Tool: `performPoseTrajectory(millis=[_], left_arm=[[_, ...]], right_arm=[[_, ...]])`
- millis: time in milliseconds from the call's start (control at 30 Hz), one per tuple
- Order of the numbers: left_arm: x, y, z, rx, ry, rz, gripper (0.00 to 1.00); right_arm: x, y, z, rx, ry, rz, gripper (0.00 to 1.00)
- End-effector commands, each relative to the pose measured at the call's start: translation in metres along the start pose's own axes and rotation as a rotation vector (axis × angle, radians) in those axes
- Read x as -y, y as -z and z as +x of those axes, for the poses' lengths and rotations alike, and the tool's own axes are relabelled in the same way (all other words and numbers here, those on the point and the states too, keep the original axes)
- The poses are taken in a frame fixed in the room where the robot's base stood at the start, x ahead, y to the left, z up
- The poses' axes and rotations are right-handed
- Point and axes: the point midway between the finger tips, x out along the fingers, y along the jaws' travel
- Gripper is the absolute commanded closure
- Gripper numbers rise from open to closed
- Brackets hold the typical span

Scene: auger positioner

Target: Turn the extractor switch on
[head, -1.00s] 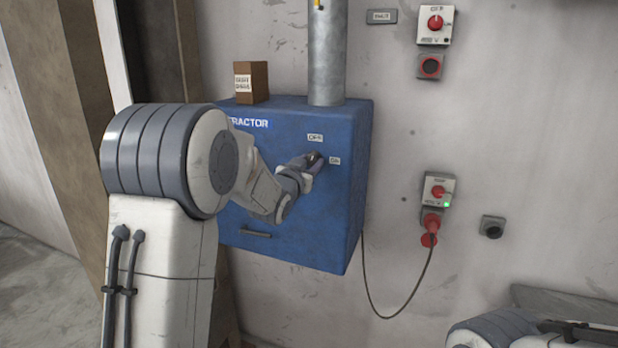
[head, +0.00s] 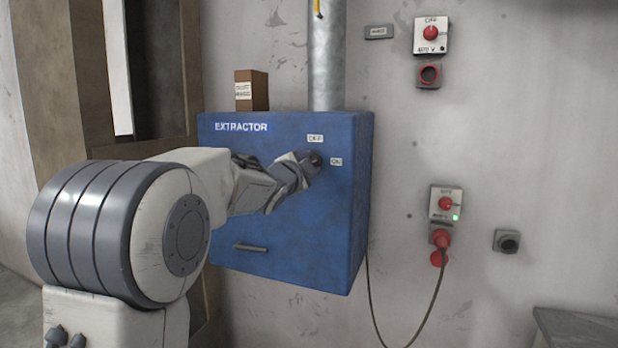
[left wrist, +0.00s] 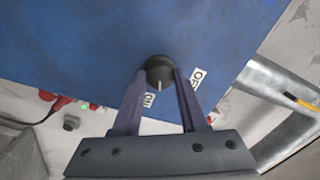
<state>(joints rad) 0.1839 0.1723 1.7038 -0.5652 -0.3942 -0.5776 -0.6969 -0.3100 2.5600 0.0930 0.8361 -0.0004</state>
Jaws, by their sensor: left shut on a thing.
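The blue extractor box (head: 290,225) is mounted on the wall, with its EXTRACTOR label at upper left. Its dark round switch knob (left wrist: 159,69) sits between my left gripper's fingers (left wrist: 160,78), which are shut on its sides. In the left wrist view the knob's white mark points down, closer to the ON label (left wrist: 149,99) than to the OFF label (left wrist: 195,77). In the head view my left gripper (head: 316,160) mostly hides the knob, just below the OFF label (head: 315,139) and left of the ON label (head: 336,161). My right gripper is out of view.
A metal duct (head: 327,65) rises from the box top, beside a small brown box (head: 251,90). A handle (head: 250,247) sits low on the box front. Right on the wall are two switch units (head: 431,35) (head: 445,204) and a red plug (head: 440,240) with a hanging cable.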

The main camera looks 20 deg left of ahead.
Motion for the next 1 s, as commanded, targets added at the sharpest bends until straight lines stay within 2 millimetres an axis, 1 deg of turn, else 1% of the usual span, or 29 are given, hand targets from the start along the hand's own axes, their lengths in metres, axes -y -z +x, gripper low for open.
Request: performPoseTrajectory(millis=[33,100,400,633,1000], left_arm=[[-0.003,-0.002,0.000,-0.002,0.003,0.038,1.00],[-0.002,-0.001,0.000,-0.004,0.002,0.091,1.00],[-0.001,-0.001,0.000,-0.009,0.001,0.253,1.00],[0.000,0.000,0.000,-0.011,-0.001,0.306,1.00],[0.000,0.000,0.000,-0.012,-0.001,0.318,1.00]], right_arm=[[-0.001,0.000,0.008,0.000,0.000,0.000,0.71],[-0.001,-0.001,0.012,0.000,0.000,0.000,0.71],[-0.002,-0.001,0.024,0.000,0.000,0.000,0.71],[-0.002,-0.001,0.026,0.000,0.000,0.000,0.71],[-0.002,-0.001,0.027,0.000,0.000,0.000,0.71]])
